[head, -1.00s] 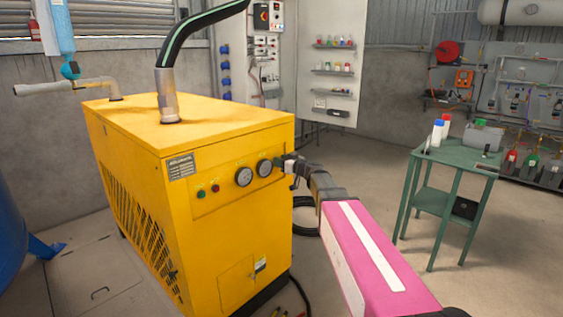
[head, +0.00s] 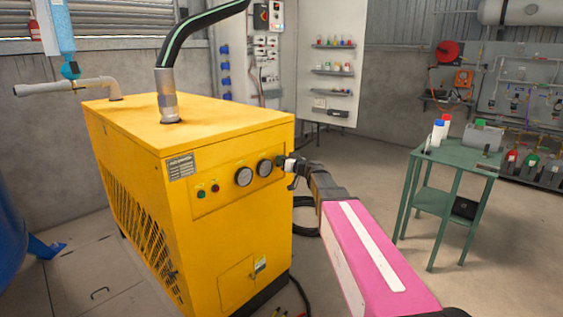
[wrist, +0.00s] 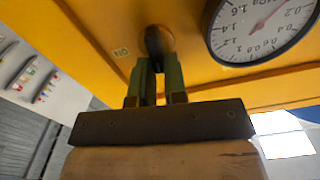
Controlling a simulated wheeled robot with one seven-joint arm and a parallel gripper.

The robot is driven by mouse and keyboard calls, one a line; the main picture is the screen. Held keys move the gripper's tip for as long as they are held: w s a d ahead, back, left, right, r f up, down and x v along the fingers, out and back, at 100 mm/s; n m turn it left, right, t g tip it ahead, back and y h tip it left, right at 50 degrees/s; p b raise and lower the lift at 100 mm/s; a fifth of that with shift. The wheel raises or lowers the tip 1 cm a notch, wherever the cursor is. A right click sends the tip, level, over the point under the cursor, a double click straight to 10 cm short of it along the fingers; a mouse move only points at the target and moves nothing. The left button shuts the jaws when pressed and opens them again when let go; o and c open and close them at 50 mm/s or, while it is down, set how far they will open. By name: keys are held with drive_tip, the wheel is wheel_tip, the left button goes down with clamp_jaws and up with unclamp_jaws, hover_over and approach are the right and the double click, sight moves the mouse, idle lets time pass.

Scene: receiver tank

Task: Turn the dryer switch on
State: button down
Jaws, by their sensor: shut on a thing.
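The yellow dryer (head: 225,220) stands at the left centre in the head view, with its front panel facing me. The dryer switch (wrist: 158,42) is a dark round knob on the yellow panel in the wrist view, beside a small label and a gauge. My gripper (head: 284,163) reaches the right end of the panel. In the wrist view my gripper (wrist: 156,72) has its two green fingers shut on the knob, covering its lower part. In the head view the switch is hidden behind my gripper.
Two gauges (head: 244,176) and a green and a red button (head: 208,189) sit left of my gripper on the panel. A green table (head: 455,155) with bottles stands at the right. Dark hoses (head: 305,215) lie on the floor behind my arm.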

drive_tip(key=shift+w+d+f+m, duration=0.2)
drive_tip(key=shift+f+m, duration=0.1)
drive_tip(key=shift+m, duration=2.35)
drive_tip(key=shift+w+d+f+m, duration=0.15)
drive_tip(key=shift+f+m, duration=0.2)
drive_tip(key=shift+m, duration=2.35)
drive_tip(key=shift+w+d+f+m, duration=0.2)
drive_tip(key=shift+f+m, duration=0.1)
drive_tip(key=shift+m, duration=2.35)
drive_tip(key=c, duration=1.2)
unclamp_jaws()
drive_tip(key=shift+o, duration=0.2)
drive_tip(key=v, duration=1.1)
